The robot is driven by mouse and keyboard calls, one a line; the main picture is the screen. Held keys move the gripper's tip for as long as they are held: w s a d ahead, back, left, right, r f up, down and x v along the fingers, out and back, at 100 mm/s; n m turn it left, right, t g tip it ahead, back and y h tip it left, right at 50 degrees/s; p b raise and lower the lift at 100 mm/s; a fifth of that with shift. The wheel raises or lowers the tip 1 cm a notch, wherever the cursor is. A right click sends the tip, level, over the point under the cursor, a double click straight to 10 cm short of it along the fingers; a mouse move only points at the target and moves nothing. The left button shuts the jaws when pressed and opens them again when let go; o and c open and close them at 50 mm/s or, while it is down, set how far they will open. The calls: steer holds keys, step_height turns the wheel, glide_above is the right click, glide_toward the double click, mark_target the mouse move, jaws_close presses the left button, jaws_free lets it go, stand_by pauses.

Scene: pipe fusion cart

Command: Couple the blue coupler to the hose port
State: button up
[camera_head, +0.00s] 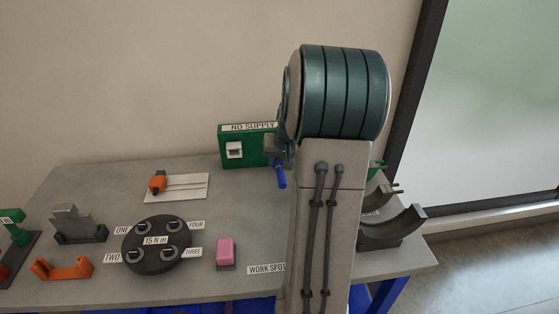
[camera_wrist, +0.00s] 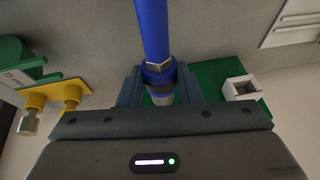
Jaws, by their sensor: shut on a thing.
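The blue coupler (camera_wrist: 158,72) on its blue hose shows in the wrist view, between the fingers of my gripper (camera_wrist: 158,88), which is shut on it. In the head view the blue piece (camera_head: 279,174) hangs below my gripper (camera_head: 277,152), in front of the right part of the green block labelled NO SUPPLY (camera_head: 247,127). A pale square port (camera_head: 234,150) sits on the left of that block's face; it also shows in the wrist view (camera_wrist: 241,88), right of my gripper and apart from the coupler. My arm hides the block's right end, and the coupler's tip is partly hidden.
On the grey table (camera_head: 90,180) are a white plate with an orange clamp (camera_head: 158,183), a black disc with several bolts (camera_head: 157,250), a pink block (camera_head: 226,252) and an orange bracket (camera_head: 62,268). Dark curved cradles (camera_head: 395,228) stand right of my arm.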

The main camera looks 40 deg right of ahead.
steer(key=shift+w+d, duration=0.1)
steer(key=shift+w, duration=0.15)
stand_by(0.4)
steer(key=shift+w+d, duration=0.2)
steer(key=shift+w, duration=0.05)
steer(key=shift+w+d+p, duration=0.2)
steer(key=shift+w+d, duration=0.2)
steer(key=shift+w, duration=0.25)
steer(key=shift+w+d+p, duration=0.2)
steer(key=shift+w+d, duration=0.15)
steer(key=shift+w, duration=0.25)
steer(key=o, duration=1.2)
steer(key=shift+w, duration=0.1)
steer(key=shift+r, duration=0.1)
steer(key=b+v, duration=0.1)
steer(key=v, duration=1.2)
steer(key=shift+s+r, duration=0.25)
steer(key=shift+r, duration=0.05)
